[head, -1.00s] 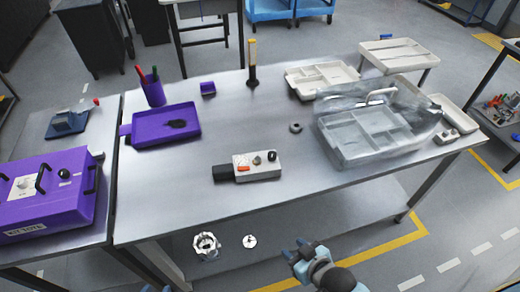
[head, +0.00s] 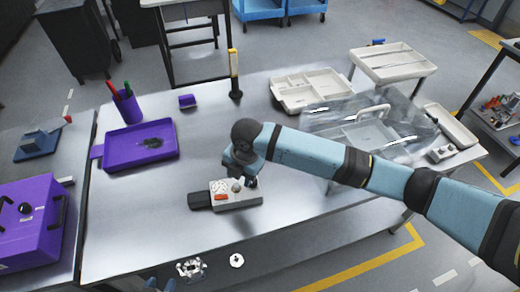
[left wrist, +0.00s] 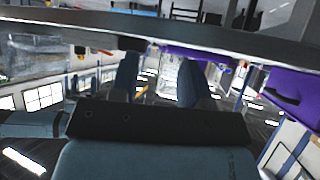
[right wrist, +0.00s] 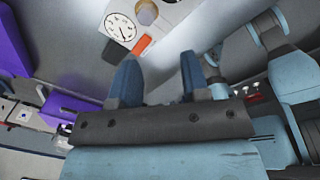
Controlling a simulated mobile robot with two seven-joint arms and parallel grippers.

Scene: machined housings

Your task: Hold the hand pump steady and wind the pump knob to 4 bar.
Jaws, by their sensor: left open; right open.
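The hand pump (head: 236,194) is a pale block with a dark grip at its left end, lying on the metal table. An orange part (right wrist: 141,45), a round gauge dial (right wrist: 120,28) and a tan knob (right wrist: 146,12) show on it in the right wrist view. My right gripper (right wrist: 158,64) is open and empty, close to the pump; in the head view its arm hides the pump's far right part. My left gripper (head: 160,285) is at the bottom edge of the head view, below the table's front edge. It is open and empty in the left wrist view (left wrist: 157,68).
A purple tray (head: 112,157), a purple pen cup (head: 128,107) and a yellow-black post (head: 234,72) stand behind the pump. A pale divided tray (head: 285,90) and a clear-covered tray (head: 325,118) are at the right. A purple case (head: 20,235) is at left.

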